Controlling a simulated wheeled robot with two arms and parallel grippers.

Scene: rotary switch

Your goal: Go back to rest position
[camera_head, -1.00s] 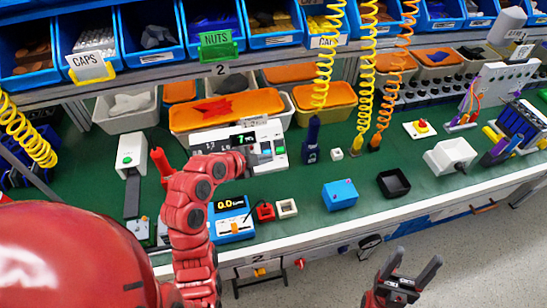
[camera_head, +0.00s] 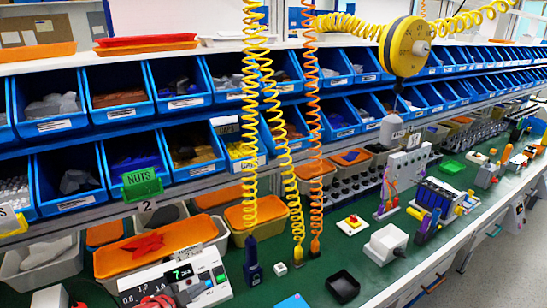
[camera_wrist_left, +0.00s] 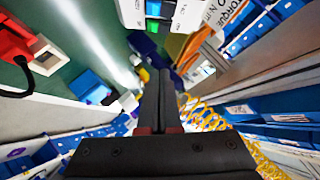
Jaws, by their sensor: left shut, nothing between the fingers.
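My left gripper (camera_wrist_left: 160,100) is shut and empty in the left wrist view, its two dark fingers together in the middle of the picture. In the head view, the gripper (camera_head: 187,293) shows only in part at the bottom left, in front of the white panel device (camera_head: 210,262) with a lit display and coloured buttons. I cannot tell whether it touches that device. In the left wrist view the white device (camera_wrist_left: 145,12) shows at the top, beyond the fingertips. My right gripper is outside both views.
Rows of blue bins (camera_head: 120,97) stand behind the green workbench (camera_head: 290,283). Yellow coiled cords (camera_head: 255,120) and an orange one (camera_head: 312,130) hang over it. A black tray (camera_head: 343,286) and a white box (camera_head: 386,243) stand towards the front.

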